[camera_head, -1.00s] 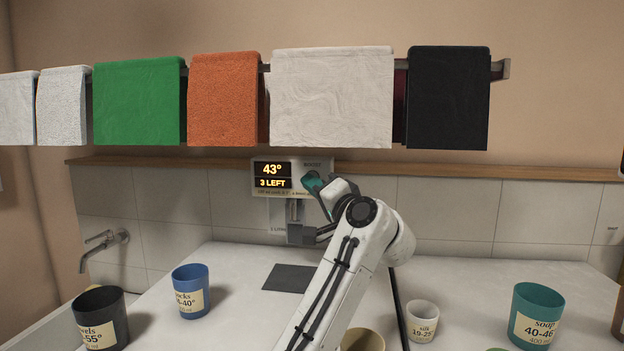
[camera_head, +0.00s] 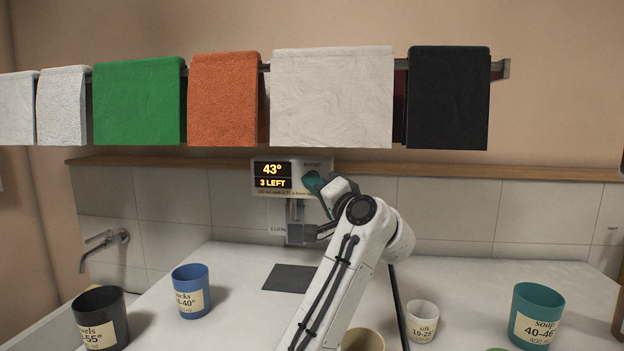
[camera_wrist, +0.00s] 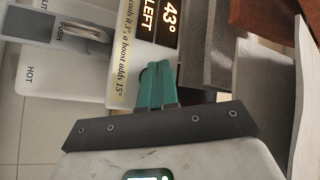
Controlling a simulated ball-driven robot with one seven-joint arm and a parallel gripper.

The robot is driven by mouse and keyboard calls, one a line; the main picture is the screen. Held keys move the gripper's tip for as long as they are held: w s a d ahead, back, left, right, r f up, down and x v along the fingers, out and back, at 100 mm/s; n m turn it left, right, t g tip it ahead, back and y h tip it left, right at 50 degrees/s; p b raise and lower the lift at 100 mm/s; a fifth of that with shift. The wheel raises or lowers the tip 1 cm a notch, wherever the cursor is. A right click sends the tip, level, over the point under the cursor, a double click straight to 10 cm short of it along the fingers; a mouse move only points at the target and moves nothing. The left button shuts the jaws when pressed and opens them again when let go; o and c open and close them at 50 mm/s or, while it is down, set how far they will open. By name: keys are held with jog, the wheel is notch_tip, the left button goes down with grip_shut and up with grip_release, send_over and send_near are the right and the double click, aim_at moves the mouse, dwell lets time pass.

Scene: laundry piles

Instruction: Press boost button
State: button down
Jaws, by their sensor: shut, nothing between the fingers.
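The wall panel (camera_head: 271,191) has a lit display (camera_head: 273,176) reading 43° and 3 LEFT, and a BOOST label (camera_head: 312,163) at its upper right. The wrist view shows the same display (camera_wrist: 163,28) turned sideways, and the line "a boost adds 15°". My gripper (camera_head: 311,180) has teal fingers, closed together and empty, in front of the panel just below the BOOST label. In the wrist view the closed fingertips (camera_wrist: 154,70) point at the panel beside the display. The boost button itself is hidden behind my fingers; I cannot tell whether they touch it.
A dispenser spout (camera_head: 296,232) hangs below the panel over a dark mat (camera_head: 289,278). Towels hang on a rail above, including an orange one (camera_head: 223,98). Blue (camera_head: 190,292), black (camera_head: 101,320), white (camera_head: 422,321) and teal cups (camera_head: 536,317) stand on the counter.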

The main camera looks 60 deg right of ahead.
jog(key=shift+w+d, duration=0.15)
jog(key=shift+d, duration=0.2)
dwell(0.5)
dwell(0.3)
jog(key=shift+s+a, duration=0.3)
jog(key=shift+a, duration=0.4)
jog(key=shift+a, duration=0.1)
jog(key=shift+s+a+b, duration=0.1)
jog(key=shift+s+a, duration=0.15)
jog(key=shift+a, duration=0.5)
jog(key=shift+s+a+b, duration=0.1)
jog(key=shift+s+a, duration=0.2)
jog(key=shift+a, duration=0.5)
jog(key=shift+s+a+b, duration=0.1)
jog(key=shift+s+a, duration=0.15)
jog(key=shift+a, duration=0.5)
jog(key=shift+s, duration=0.1)
